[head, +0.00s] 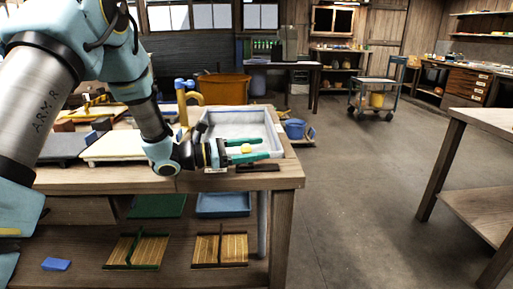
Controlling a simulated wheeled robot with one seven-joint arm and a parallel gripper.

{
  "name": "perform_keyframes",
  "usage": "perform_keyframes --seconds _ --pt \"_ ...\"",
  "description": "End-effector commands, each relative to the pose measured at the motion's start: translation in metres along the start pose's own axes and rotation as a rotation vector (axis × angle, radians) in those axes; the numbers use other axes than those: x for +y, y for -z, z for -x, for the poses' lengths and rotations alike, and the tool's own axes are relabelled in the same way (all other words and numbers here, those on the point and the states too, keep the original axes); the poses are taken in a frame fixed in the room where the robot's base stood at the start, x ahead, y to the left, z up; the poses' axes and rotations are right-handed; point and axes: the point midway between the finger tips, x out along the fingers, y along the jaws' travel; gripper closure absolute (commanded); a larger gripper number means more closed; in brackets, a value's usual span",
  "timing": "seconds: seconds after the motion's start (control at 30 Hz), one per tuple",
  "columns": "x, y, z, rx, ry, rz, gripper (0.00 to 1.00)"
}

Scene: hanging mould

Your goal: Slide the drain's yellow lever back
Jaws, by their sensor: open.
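A small yellow knob (246,149), likely the top of the drain's lever, shows at the front side of the pale sink (272,128). The rest of the lever and the drain are hidden or too small to make out. My gripper (259,148) has green fingers spread apart and pointing right, low at the sink's front edge. The yellow knob appears between the two fingers in this view. I cannot tell whether either finger touches it.
A brass tap (183,103) with a blue handle stands left of the sink. A dark flat piece (258,168) lies at the bench's front edge. A cream board (115,147) lies left of my gripper. An orange tub (224,88) stands behind.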

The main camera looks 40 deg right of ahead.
Motion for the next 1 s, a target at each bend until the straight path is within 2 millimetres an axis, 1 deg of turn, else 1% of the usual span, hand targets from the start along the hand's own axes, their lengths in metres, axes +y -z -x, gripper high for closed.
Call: perform_keyframes --seconds 0.1,0.33,0.37,0.9,0.97,1.0 --pt "0.0001 0.0004 -0.0044 0.001 -0.001 0.001 0.31" --pt "0.0001 0.0005 -0.0048 0.001 -0.001 0.001 0.31" --pt "0.0002 0.0004 -0.0048 0.001 -0.001 0.001 0.33" --pt "0.0002 0.0003 -0.0045 0.001 -0.001 0.001 0.93" --pt "0.0002 0.0003 -0.0045 0.001 -0.001 0.001 1.00" --pt "0.0002 0.0003 -0.0045 0.001 -0.001 0.001 1.00"
